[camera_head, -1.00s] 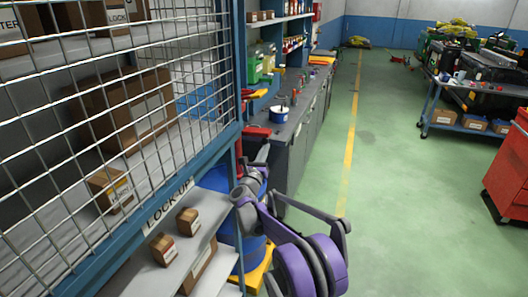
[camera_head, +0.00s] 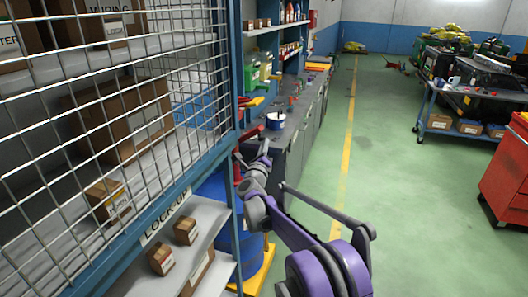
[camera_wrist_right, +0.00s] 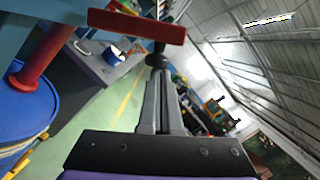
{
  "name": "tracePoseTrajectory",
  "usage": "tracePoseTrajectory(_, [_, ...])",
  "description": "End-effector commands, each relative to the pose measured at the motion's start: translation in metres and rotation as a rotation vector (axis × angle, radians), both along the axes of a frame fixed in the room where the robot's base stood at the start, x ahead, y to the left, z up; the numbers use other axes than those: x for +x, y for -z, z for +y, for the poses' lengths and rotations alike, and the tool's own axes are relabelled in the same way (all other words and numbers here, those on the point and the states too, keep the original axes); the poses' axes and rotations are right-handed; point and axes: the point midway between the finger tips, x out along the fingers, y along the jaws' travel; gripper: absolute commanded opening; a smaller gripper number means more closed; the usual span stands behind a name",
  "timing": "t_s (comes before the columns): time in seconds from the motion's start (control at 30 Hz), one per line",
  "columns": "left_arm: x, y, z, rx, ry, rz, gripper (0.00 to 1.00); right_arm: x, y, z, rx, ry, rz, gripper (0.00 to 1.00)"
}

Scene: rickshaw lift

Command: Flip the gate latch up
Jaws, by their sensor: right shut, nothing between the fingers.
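The caged gate (camera_head: 110,120) with its blue frame and "LOCK-UP" sign fills the left of the head view. A red bar (camera_wrist_right: 137,25), probably the latch handle, lies across the top of the right wrist view, just past my fingertips. A red slanted piece by the gate's edge (camera_head: 250,134) in the head view may be the same bar. My right gripper (camera_head: 250,160) is shut and empty close by the gate's edge; its fingers also show in the wrist view (camera_wrist_right: 160,85). Whether it touches the bar I cannot tell. My left gripper is out of view.
A blue drum (camera_head: 248,238) stands on a yellow base beside the gate. A workbench (camera_head: 300,135) runs along the wall beyond. A red cabinet (camera_head: 506,175) and a loaded cart (camera_head: 463,109) stand at the right. The green floor between is clear.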

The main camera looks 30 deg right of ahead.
Motion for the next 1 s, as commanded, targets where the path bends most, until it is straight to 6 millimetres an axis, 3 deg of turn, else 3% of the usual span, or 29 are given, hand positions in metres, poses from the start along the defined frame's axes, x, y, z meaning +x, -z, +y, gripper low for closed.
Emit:
tracePoseTrajectory(0.6, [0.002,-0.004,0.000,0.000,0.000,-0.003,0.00,0.013,-0.050,0.012,-0.327,-0.001,0.383,0.00])
tracePoseTrajectory(1.0, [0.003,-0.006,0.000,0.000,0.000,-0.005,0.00,0.019,-0.059,0.016,-0.322,0.000,0.378,0.00])
